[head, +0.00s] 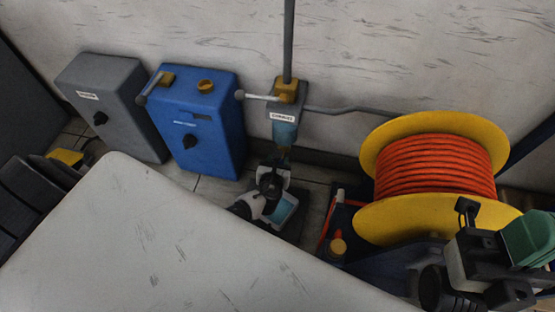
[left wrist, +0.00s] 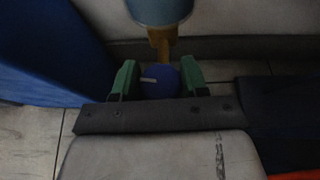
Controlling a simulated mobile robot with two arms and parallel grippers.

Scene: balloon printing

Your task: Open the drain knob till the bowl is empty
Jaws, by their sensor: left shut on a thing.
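The blue bowl (head: 284,133) hangs under a labelled grey housing in the head view. Its underside also shows at the top of the left wrist view (left wrist: 160,10), with a brass drain stem (left wrist: 160,42) below it. Whether liquid is inside cannot be told. A round blue drain knob (left wrist: 160,88) with a pale mark sits under the stem. My left gripper (left wrist: 158,76) is shut on this knob, with a green finger at each side. In the head view, my left wrist hides the knob. My right gripper (head: 500,235) is at the lower right; its jaw gap is unclear.
A blue box (head: 205,140) and a grey box (head: 112,85) are on the wall to the left. A yellow reel of orange hose (head: 385,218) stands to the right of the bowl. A pale flat surface (head: 150,240) fills the lower left foreground.

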